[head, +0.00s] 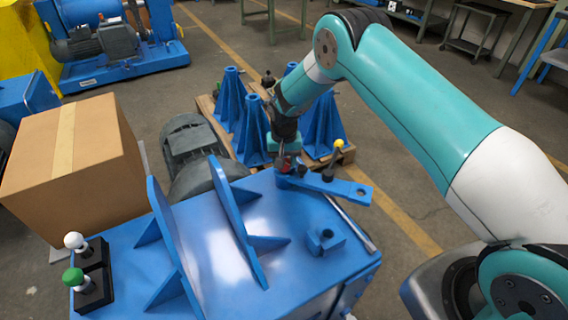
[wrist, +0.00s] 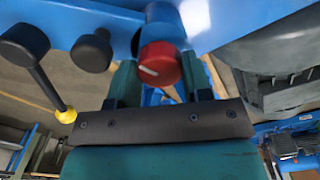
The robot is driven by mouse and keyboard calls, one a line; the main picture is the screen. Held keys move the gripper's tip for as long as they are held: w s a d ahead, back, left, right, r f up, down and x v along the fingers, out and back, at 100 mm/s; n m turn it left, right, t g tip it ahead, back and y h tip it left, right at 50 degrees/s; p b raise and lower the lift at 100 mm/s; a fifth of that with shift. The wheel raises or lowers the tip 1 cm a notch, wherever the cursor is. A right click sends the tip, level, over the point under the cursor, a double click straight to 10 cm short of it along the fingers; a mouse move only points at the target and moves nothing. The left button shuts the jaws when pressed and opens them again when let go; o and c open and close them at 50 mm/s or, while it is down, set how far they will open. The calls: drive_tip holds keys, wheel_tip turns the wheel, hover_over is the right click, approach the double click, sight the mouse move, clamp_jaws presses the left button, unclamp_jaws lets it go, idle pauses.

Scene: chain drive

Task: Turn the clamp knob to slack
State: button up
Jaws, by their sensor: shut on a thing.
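The clamp knob is red with a short white mark and shows in the wrist view (wrist: 156,62), between my two green fingers. The mark lies toward the knob's lower left. My gripper (wrist: 159,68) is shut on the knob, one finger at each side. In the head view my gripper (head: 284,155) points down at the far edge of the blue machine top, beside a blue bracket arm (head: 345,187). Only a little red of the knob (head: 281,165) shows there; my gripper hides most of it.
A yellow-tipped lever (head: 339,144) and a black knob stand close to the right of my gripper. Upright blue plates (head: 235,215) rise to its left. A grey motor (head: 190,145) and blue stands (head: 232,100) are behind. A cardboard box (head: 70,165) is at left.

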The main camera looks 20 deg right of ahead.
drive_tip(key=n+b, duration=0.1)
drive_tip(key=n, duration=0.2)
drive_tip(key=shift+n, duration=0.4)
drive_tip(key=n+b, duration=0.1)
drive_tip(key=n, duration=0.2)
drive_tip(key=shift+n, duration=0.3)
drive_tip(key=n+b, duration=0.1)
drive_tip(key=n, duration=0.2)
drive_tip(key=shift+n, duration=0.3)
drive_tip(key=n+b, duration=0.1)
drive_tip(key=n, duration=1)
drive_tip(key=shift+n+b, duration=0.3)
drive_tip(key=shift+n, duration=0.1)
drive_tip(key=n, duration=0.6)
drive_tip(key=shift+r, duration=0.1)
drive_tip(key=shift+n, duration=0.4)
